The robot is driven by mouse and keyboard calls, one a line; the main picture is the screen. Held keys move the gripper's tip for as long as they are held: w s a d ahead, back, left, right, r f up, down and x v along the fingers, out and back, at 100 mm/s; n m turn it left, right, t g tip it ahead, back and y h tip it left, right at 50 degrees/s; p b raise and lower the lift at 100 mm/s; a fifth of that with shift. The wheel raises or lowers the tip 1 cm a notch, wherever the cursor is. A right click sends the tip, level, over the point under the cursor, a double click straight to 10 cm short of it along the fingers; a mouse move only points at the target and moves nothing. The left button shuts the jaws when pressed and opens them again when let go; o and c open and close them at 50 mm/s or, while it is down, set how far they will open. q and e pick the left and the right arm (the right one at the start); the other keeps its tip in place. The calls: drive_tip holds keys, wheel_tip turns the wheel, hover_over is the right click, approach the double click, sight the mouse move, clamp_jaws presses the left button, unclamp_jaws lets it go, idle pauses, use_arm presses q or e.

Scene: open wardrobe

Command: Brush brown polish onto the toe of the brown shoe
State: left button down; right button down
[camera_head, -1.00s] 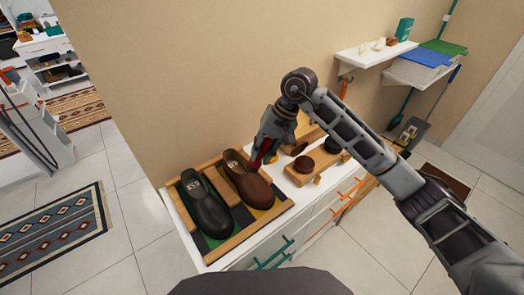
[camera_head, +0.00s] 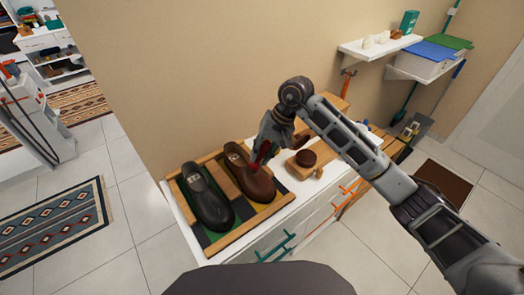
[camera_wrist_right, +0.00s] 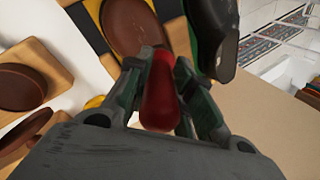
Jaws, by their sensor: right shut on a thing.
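The brown shoe (camera_head: 252,183) sits in a wooden rack (camera_head: 262,228) on the white cabinet, to the right of the black shoe (camera_head: 208,200). My right gripper (camera_head: 258,160) is over the back part of the brown shoe, shut on a red-handled brush (camera_wrist_right: 160,95). The brush's working end is hidden, so I cannot tell whether it touches the shoe. In the wrist view the brown shoe (camera_wrist_right: 130,25) lies just beyond the gripper. A round brown polish tin (camera_head: 306,158) rests on a wooden block to the right. My left gripper is out of view.
The white cabinet top (camera_head: 290,185) has a little free room in front of the wooden block. A striped rug (camera_head: 55,228) lies on the floor at left.

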drive_tip(key=shift+f, duration=0.3)
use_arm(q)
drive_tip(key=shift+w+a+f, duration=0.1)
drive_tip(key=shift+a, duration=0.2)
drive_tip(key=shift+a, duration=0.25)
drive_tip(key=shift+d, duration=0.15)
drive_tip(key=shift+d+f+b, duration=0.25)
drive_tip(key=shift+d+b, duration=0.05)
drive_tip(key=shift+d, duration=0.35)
use_arm(e)
drive_tip(key=shift+w+f, duration=0.1)
drive_tip(key=shift+f, duration=0.15)
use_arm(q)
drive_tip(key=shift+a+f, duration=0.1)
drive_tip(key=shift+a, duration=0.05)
use_arm(e)
drive_tip(key=shift+f, duration=0.1)
drive_tip(key=shift+f, duration=0.1)
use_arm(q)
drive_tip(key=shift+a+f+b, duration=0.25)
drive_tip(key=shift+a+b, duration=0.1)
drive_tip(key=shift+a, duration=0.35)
